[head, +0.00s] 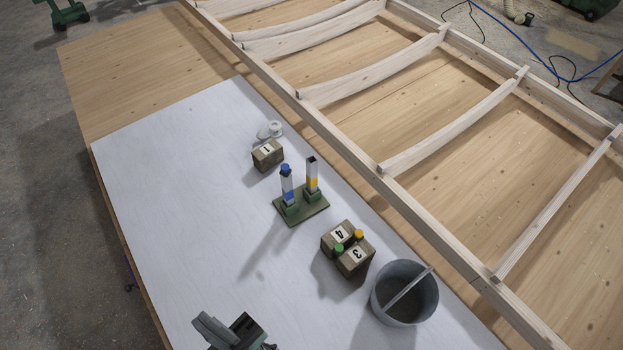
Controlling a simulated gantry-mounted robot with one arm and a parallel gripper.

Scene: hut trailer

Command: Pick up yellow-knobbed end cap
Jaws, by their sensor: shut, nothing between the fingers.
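The yellow-knobbed end cap (359,234) sits at the wooden blocks marked 4 (338,235) and 3 (355,258), right of the middle of the head view. Only its small yellow knob shows clearly. A green knob (339,248) stands close to its left. A green stand (308,209) holds two upright square tubes. The left tube (287,187) has a blue band and a blue knob on top. The right tube (312,175) has a yellow band and a dark open top.
A grey bucket (418,296) with a stick in it stands right of the blocks. A block marked 1 (267,155) and a whitish roll-like item (270,130) lie farther back. A timber frame (340,140) borders the white sheet (170,190).

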